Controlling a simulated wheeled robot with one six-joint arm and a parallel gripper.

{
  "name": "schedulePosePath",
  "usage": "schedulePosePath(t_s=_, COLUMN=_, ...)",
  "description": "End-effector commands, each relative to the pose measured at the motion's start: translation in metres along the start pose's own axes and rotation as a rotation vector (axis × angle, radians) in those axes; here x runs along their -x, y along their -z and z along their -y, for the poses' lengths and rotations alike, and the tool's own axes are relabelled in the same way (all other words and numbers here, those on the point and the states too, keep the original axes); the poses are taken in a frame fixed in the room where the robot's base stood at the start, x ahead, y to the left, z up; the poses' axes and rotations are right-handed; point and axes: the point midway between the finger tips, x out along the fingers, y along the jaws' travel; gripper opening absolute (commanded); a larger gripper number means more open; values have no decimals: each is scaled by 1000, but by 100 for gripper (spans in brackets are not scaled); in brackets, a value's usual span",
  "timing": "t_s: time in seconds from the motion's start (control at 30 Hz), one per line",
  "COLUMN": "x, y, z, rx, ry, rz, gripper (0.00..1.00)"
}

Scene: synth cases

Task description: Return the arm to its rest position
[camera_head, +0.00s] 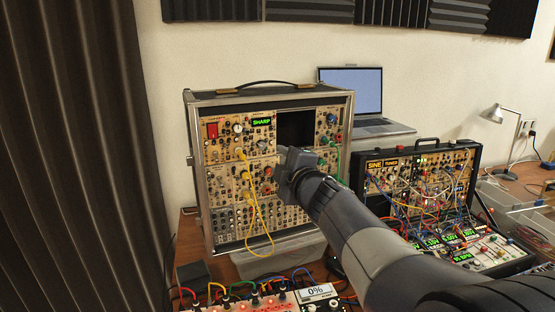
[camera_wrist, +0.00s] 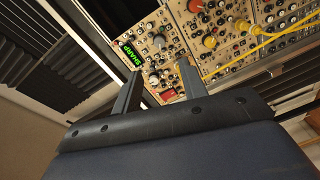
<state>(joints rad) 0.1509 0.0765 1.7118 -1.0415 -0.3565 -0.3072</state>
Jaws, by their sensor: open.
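My arm reaches in from the lower right of the head view. My gripper (camera_head: 284,157) is in front of the upright modular synth case (camera_head: 199,170), near the middle of its panel. In the wrist view my gripper (camera_wrist: 159,70) has its two fingers apart, with nothing held between them. Behind them, tilted in the picture, are the case's green "SHARP" display (camera_wrist: 131,55) and a red switch (camera_wrist: 168,94). My gripper and forearm hide part of the panel's middle and lower right. I cannot tell whether a fingertip touches the panel.
Yellow cables (camera_head: 258,215) hang from the panel. A laptop (camera_head: 350,92) stands behind the case. A second, cable-filled synth case (camera_head: 430,180) lies right, under my arm's reach. A red-and-white unit (camera_head: 265,302) with patch cables is in front. A lamp (camera_head: 494,113) stands far right.

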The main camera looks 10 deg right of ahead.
Motion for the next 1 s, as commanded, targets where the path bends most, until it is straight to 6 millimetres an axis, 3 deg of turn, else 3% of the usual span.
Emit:
schedulePosePath(t_s=0.47, x=-6, y=0, z=0, rx=0, ry=1, rz=-1, gripper=41)
schedulePosePath(t_s=1.0, x=-82, y=0, z=0, rx=0, ry=1, rz=0, gripper=41)
